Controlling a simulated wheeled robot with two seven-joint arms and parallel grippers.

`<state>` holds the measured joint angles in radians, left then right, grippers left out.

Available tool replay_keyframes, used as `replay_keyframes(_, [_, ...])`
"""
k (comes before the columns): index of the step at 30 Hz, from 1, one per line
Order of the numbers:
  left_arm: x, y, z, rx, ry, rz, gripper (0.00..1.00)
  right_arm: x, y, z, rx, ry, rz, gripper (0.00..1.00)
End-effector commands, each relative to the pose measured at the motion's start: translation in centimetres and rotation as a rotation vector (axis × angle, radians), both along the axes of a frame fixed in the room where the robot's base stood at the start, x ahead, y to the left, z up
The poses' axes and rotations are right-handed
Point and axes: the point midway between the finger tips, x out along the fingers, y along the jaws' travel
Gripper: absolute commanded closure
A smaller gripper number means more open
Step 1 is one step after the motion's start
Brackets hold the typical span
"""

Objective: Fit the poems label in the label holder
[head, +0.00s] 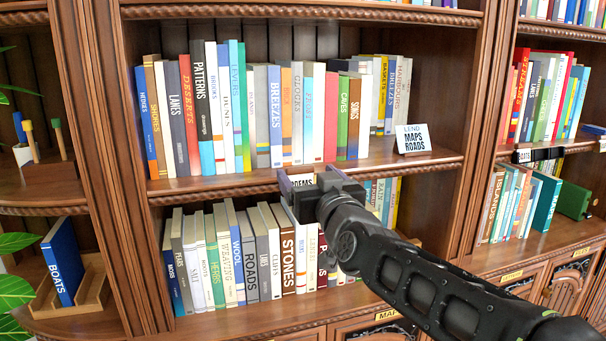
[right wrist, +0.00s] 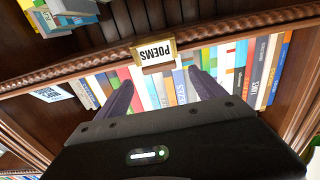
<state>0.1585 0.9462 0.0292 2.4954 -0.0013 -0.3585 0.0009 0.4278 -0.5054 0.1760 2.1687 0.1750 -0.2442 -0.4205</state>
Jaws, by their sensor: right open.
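The poems label (right wrist: 154,52), white with dark POEMS lettering, shows upside down in the right wrist view. It sits at the gold-coloured label holder (right wrist: 137,58) on the shelf's front edge, with the gold rim showing around it. I cannot tell how deep it sits. In the head view only the upper part of the poems label (head: 301,181) shows above my right gripper (head: 315,180). The right gripper is open, its two fingers spread and empty (right wrist: 163,92), apart from the label. My left gripper is not in view.
The carved shelf edge (head: 420,165) runs just in front of the right gripper. Books (head: 275,110) fill the shelves above and below. A white sign reading LEND MAPS ROADS (head: 413,139) stands to the right. A blue book (head: 62,262) rests in a wooden stand at left.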

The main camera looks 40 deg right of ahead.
Motion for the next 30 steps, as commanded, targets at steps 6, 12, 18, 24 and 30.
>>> replay_keyframes(6, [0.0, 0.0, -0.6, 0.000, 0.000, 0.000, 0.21, -2.4, 0.8, -0.1, 0.001, 0.000, 0.000, 0.21])
replay_keyframes(12, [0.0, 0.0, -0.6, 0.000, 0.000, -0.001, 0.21, -2.6, 0.9, -0.1, 0.001, 0.001, 0.000, 0.21])
replay_keyframes(18, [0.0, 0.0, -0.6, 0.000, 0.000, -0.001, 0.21, -2.6, 0.9, -0.1, 0.001, 0.001, 0.000, 0.21])
replay_keyframes(24, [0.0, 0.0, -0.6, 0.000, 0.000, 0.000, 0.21, -2.6, 0.9, -0.1, 0.001, 0.001, 0.000, 0.21])
replay_keyframes(30, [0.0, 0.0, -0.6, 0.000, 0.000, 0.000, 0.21, -2.6, 0.9, -0.1, 0.001, 0.000, 0.000, 0.21])
